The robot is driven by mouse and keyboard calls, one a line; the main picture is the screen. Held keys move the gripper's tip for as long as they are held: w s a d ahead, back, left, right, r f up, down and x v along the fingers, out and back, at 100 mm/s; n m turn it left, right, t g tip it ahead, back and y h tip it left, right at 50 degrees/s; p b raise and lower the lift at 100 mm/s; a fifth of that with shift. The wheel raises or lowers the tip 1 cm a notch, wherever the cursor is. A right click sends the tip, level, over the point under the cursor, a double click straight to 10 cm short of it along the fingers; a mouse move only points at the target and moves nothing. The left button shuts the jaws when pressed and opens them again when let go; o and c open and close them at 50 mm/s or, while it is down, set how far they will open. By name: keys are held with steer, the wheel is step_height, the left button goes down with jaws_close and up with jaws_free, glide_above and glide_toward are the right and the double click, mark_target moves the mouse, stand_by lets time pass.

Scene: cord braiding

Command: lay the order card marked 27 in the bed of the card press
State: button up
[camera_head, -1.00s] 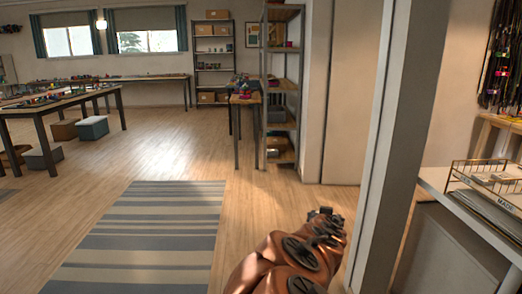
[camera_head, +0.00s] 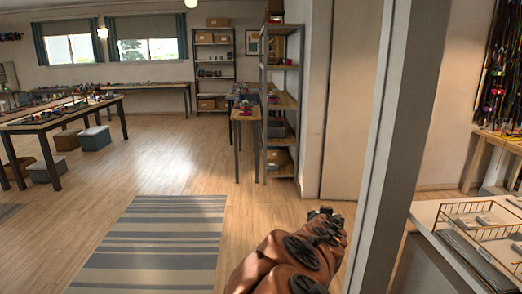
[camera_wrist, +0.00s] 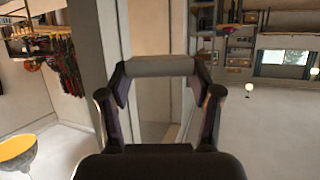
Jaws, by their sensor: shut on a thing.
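My gripper (camera_wrist: 158,72) shows in the wrist view with its two dark fingers closed in on a pale, flat thing (camera_wrist: 160,66) held between the tips. It looks like a card seen nearly edge-on; no number can be read on it. In the head view my copper-coloured arm reaches up from the bottom edge, and the gripper itself cannot be made out there. I see no card press in either view.
A pale post (camera_head: 395,150) stands close to the right of my arm. Beyond it a white counter (camera_head: 428,212) carries a wire tray (camera_head: 470,208) with cards in it. Wooden floor and a striped rug (camera_head: 150,250) lie open ahead. Tables and shelves stand farther back.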

step_height(320, 180, up, 6)
steer(key=p, duration=0.4)
steer(key=shift+p, duration=0.35)
step_height(320, 180, down, 14)
steer(key=w+n+y, duration=0.2)
steer(key=n+y, duration=0.1)
steer(key=y, duration=0.1)
steer(key=shift+w+r+t, duration=0.25)
steer(key=shift+w+t, duration=0.05)
steer(key=shift+w, duration=0.05)
